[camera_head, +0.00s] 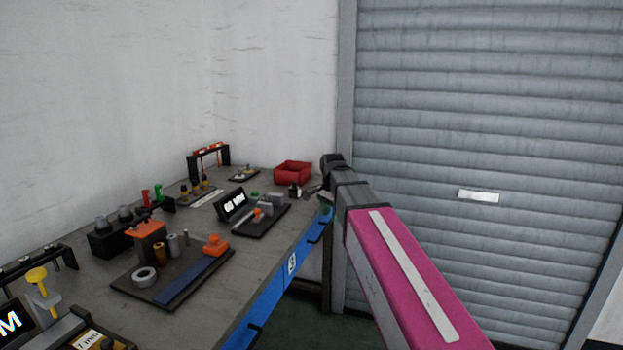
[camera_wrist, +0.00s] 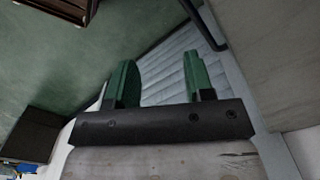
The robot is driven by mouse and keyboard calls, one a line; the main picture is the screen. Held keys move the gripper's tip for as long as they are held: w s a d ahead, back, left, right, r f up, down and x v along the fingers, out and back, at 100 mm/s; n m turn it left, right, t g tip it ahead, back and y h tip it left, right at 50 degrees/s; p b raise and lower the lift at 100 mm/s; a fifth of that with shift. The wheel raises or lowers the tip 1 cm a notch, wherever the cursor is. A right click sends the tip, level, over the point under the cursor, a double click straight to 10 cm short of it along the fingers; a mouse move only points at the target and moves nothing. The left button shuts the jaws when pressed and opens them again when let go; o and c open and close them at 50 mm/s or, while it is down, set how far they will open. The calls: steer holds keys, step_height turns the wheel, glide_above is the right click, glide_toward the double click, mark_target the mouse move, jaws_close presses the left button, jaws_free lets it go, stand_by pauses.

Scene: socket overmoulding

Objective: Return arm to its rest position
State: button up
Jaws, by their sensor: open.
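My arm reaches forward from the lower right of the head view, with a pink cover on its nearer link. Its far end is beside the right edge of the grey workbench (camera_head: 215,300), near the red bin. My gripper shows in the wrist view (camera_wrist: 160,85) with two green fingers standing well apart. Nothing is between them. In the head view the fingers are small and partly hidden by the arm, near the bench's far right corner.
The bench carries a dark board (camera_head: 190,285) with a blue bar and orange parts, a second dark fixture (camera_head: 270,220), a red bin (camera_head: 293,172) and a black rack (camera_head: 208,160). A grey roller shutter (camera_head: 480,130) stands behind my arm. Green floor (camera_wrist: 110,40) shows in the wrist view.

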steer(key=s+d+f+n, duration=0.3)
steer(key=s+d+f, duration=0.1)
steer(key=f, duration=0.4)
steer(key=s+d+f+n, duration=0.3)
steer(key=s+f, duration=0.3)
steer(key=f, duration=0.3)
steer(key=s+d+f+n, duration=0.4)
steer(key=s+d+f, duration=0.1)
steer(key=f, duration=0.4)
steer(key=shift+s, duration=0.55)
